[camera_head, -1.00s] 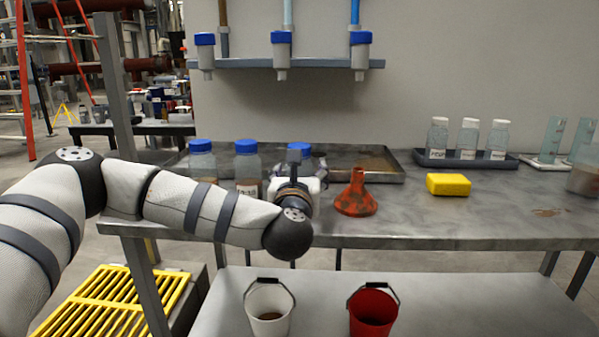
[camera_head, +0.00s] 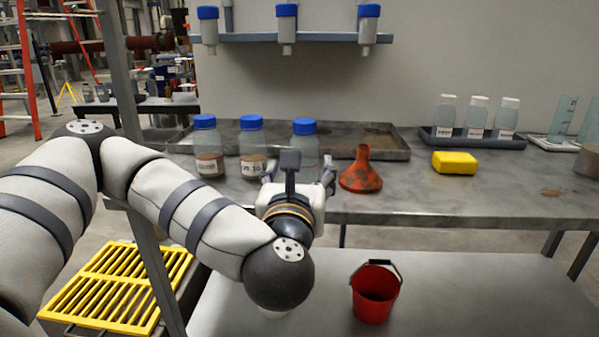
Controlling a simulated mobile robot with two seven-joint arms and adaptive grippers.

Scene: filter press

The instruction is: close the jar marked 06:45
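Three clear jars with blue caps stand in a row on the metal bench: a left jar (camera_head: 208,143), a middle jar (camera_head: 252,140) and a right jar (camera_head: 304,145). The left and middle jars hold brown matter low down and carry white labels too small to read surely. The right jar's label and lower part are hidden behind my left gripper (camera_head: 298,172), so I cannot tell which jar is marked 06:45. That gripper is in front of the right jar, its fingers spread to either side; contact is not visible. My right gripper is not in view.
An orange-red funnel (camera_head: 361,171) stands just right of my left gripper. A yellow block (camera_head: 454,163) and a rack (camera_head: 472,141) of white-capped bottles are farther right. A metal tray (camera_head: 395,151) lies behind. A red bucket (camera_head: 374,298) stands on the lower shelf.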

